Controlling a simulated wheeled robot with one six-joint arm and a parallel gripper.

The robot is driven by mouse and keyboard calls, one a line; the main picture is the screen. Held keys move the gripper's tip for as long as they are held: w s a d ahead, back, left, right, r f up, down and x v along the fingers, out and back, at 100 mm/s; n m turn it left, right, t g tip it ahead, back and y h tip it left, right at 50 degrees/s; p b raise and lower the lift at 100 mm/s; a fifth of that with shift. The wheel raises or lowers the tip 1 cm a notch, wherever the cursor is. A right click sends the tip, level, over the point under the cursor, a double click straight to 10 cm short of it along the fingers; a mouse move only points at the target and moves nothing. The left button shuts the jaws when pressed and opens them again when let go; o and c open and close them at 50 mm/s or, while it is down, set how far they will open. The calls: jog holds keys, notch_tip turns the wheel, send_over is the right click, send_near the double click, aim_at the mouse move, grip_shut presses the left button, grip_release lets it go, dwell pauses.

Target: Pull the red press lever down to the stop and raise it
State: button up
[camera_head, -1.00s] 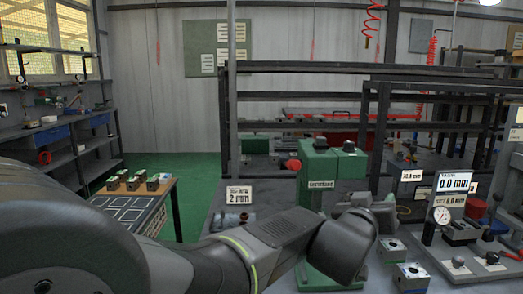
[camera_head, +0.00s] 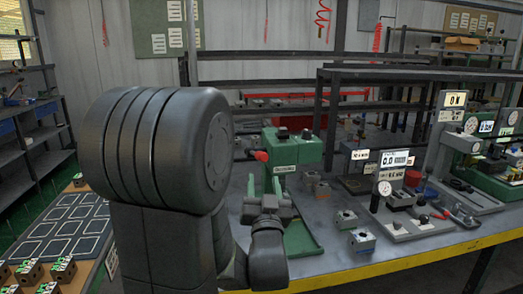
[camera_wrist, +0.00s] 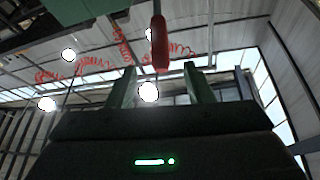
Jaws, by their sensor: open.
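The green press (camera_head: 300,150) stands on the grey bench, its red lever knob (camera_head: 261,156) sticking out on its left side near the top. My gripper (camera_head: 264,179) is in front of the press, pointing up, with its two green fingers just below the knob. In the wrist view, the red lever (camera_wrist: 160,45) hangs from the top edge, in line with the space between the open fingertips (camera_wrist: 160,70). The fingers hold nothing. I cannot tell whether they touch the knob. My arm hides part of the bench to the left.
Small metal blocks (camera_head: 361,240) stand on the bench right of the press. A gauge stand (camera_head: 384,188) with displays is farther right. A table with marked squares (camera_head: 70,225) and several blocks is at the left. The bench has a yellow front edge (camera_head: 400,262).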

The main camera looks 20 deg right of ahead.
jog(key=p+x, duration=0.2)
jog(key=x, duration=0.9)
jog(key=shift+w+d+r+p, duration=0.15)
jog(key=shift+w+d+p, duration=0.1)
jog(key=shift+p, duration=0.15)
jog(key=shift+c, duration=0.2)
grip_shut()
